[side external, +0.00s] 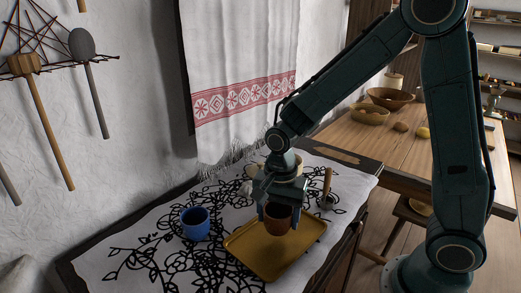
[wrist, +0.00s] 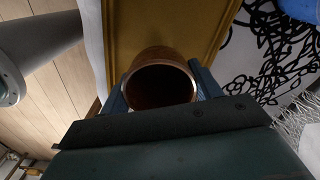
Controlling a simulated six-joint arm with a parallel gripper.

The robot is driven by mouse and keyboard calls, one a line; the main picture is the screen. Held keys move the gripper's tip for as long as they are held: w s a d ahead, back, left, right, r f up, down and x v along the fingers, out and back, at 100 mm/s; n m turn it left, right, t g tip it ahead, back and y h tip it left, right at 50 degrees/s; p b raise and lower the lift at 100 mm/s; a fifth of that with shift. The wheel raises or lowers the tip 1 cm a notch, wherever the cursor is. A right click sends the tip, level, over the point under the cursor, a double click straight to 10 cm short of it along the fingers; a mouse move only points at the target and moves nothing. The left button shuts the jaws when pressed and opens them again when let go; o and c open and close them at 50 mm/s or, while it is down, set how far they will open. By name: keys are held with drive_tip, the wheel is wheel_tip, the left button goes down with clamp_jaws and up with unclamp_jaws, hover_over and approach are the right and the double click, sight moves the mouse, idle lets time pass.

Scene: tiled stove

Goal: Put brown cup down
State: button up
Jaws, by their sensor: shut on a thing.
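The brown cup (side external: 278,219) is upright between the fingers of my gripper (side external: 278,208) in the side external view. My gripper is shut on it from above and behind. In the wrist view I look into the open mouth of the brown cup (wrist: 160,84), with a finger of my gripper (wrist: 160,92) on each side. The cup is over the yellow tray (side external: 262,262), which also shows in the wrist view (wrist: 195,25). I cannot tell whether the cup's base touches the tray.
A blue cup (side external: 196,223) stands left of the tray on the patterned cloth (side external: 130,262). A light bowl (side external: 290,166) is behind my gripper, partly hidden. A wooden-handled utensil (side external: 327,190) is to the right. The tray's front part is bare.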

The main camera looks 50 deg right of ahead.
drive_tip(key=shift+f, duration=1.4)
drive_tip(key=shift+f, duration=0.2)
drive_tip(key=o, duration=1)
drive_tip(key=shift+o, duration=0.2)
drive_tip(key=shift+r, duration=0.25)
wheel_tip(320, 180, up, 12)
drive_tip(key=shift+s, duration=0.1)
